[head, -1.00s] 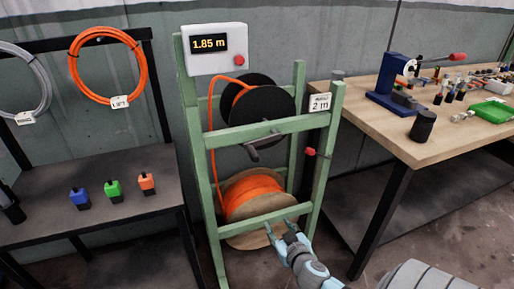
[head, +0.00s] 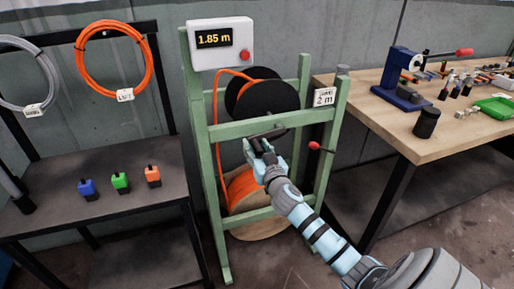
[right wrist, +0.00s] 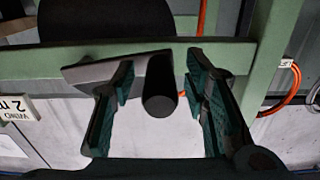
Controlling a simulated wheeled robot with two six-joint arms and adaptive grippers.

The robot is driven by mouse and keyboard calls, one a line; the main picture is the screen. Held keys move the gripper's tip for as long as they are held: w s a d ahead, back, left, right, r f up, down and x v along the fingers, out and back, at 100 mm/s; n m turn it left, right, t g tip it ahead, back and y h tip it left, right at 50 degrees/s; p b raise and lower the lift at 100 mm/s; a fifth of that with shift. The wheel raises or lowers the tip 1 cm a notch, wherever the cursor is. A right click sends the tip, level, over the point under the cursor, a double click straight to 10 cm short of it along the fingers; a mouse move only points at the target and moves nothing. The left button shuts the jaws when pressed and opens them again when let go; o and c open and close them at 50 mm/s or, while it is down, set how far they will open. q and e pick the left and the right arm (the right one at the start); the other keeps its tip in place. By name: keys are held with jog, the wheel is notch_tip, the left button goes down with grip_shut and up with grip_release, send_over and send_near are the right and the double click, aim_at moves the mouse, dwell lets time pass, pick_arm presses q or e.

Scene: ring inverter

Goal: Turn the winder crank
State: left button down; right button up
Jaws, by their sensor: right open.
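The winder is a green frame (head: 200,130) with a black reel (head: 275,97) on top and a display box (head: 235,55) reading 1.85 m. Its dark crank (head: 271,134) sticks out in front of the upper crossbar. My right gripper (head: 257,148) is at the crank, its fingers partly covering it in the head view. In the right wrist view the crank's round handle (right wrist: 160,88) points at the camera between the two open fingers, with a gap on each side. The crank arm (right wrist: 88,73) passes behind one finger. My left gripper is not in view.
An orange cable spool (head: 242,187) sits low in the frame, partly behind my arm. A red-knobbed lever (head: 315,146) and a "2 m" sign (head: 325,97) are on the right post. Workbenches with tools (head: 385,97) and coloured connectors (head: 120,182) flank the winder.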

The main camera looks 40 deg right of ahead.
jog(key=shift+c, duration=0.5)
grip_shut()
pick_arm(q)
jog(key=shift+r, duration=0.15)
pick_arm(e)
jog(key=shift+r, duration=0.1)
